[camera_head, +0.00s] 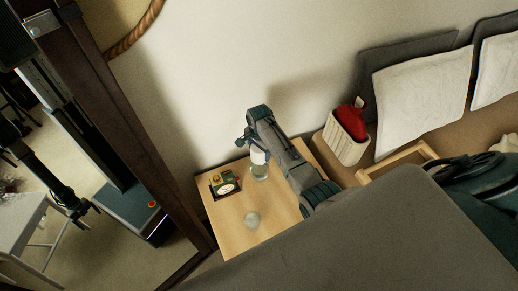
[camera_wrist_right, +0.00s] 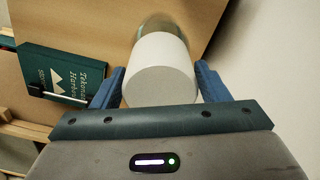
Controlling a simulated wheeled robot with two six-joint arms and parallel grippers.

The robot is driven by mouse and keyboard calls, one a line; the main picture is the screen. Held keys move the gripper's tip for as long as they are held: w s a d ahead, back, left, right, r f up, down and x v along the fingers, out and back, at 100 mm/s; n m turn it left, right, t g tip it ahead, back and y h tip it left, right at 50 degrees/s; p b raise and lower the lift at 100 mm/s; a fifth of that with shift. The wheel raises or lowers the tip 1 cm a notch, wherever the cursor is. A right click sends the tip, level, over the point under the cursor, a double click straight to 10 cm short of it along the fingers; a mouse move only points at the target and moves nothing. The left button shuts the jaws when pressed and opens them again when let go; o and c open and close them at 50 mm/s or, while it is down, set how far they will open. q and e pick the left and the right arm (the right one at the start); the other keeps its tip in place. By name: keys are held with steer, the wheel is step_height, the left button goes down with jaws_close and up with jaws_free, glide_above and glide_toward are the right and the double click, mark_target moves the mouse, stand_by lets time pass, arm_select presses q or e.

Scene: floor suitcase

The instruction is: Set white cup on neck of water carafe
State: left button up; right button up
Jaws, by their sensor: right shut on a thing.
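The white cup (camera_wrist_right: 160,72) is between the two blue fingers of my right gripper (camera_wrist_right: 162,88), which is shut on it. Its closed, flat end faces the wrist camera. The clear glass carafe (camera_head: 260,172) stands upright on the wooden bedside table (camera_head: 232,213). The cup (camera_head: 257,156) shows at the carafe's top in the head view, below my right gripper. In the wrist view the carafe's glass (camera_wrist_right: 163,24) shows just beyond the cup. The cup hides the neck, so I cannot tell whether it rests there. My left gripper is not directly in view.
A dark tray (camera_head: 214,190) with small items is left of the carafe. A clear round glass object (camera_head: 252,220) stands nearer the front. A woven basket (camera_head: 345,138) with a red item stands right. The mirror (camera_head: 130,130) at left reflects a robot. A green book (camera_wrist_right: 62,75) shows in the wrist view.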

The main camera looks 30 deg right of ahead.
steer(key=o, duration=1)
steer(key=shift+r, duration=0.1)
step_height(320, 180, up, 12)
steer(key=shift+f+b, duration=0.1)
steer(key=shift+b, duration=0.8)
